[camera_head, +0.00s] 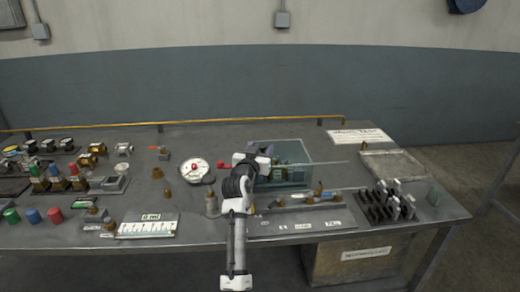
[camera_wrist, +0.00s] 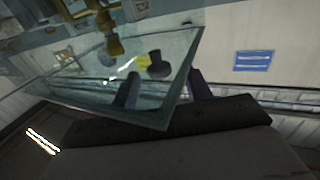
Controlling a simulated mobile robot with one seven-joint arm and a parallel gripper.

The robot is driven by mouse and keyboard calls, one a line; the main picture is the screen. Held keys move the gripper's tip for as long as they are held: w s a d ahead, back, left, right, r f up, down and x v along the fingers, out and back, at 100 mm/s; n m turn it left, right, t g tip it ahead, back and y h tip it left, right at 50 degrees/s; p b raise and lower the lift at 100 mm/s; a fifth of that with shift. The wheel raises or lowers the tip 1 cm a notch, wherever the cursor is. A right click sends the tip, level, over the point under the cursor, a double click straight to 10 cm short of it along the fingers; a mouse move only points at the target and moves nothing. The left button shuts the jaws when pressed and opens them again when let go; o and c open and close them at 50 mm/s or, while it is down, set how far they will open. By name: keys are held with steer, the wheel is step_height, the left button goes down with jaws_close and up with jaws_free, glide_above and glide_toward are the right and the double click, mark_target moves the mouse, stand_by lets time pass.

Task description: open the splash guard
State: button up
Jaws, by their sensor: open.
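The splash guard (camera_head: 312,172) is a clear, greenish box-like cover at the middle right of the bench in the head view. Its glass panel edge also shows large in the wrist view (camera_wrist: 185,88), running between the dark fingers. My gripper (camera_head: 262,162) is at the guard's left side, partly hiding it. In the wrist view my gripper (camera_wrist: 165,92) is open, with one finger seen through the glass and the other on the near side of the edge. I cannot tell whether either finger touches the panel. Small fittings show behind the glass.
A round white gauge (camera_head: 195,170) and a red knob (camera_head: 222,164) stand left of my arm. A rack of dark pegs (camera_head: 388,204) stands right of the guard. A yellow rail (camera_head: 180,123) runs along the back edge. Indicator lamps and plugs crowd the left side.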

steer(key=shift+c, duration=0.3)
jaws_close()
steer(key=shift+d, duration=0.1)
steer(key=d+p, duration=0.1)
steer(key=d, duration=1.8)
steer(key=shift+d, duration=0.15)
steer(key=shift+o, duration=0.3)
jaws_free()
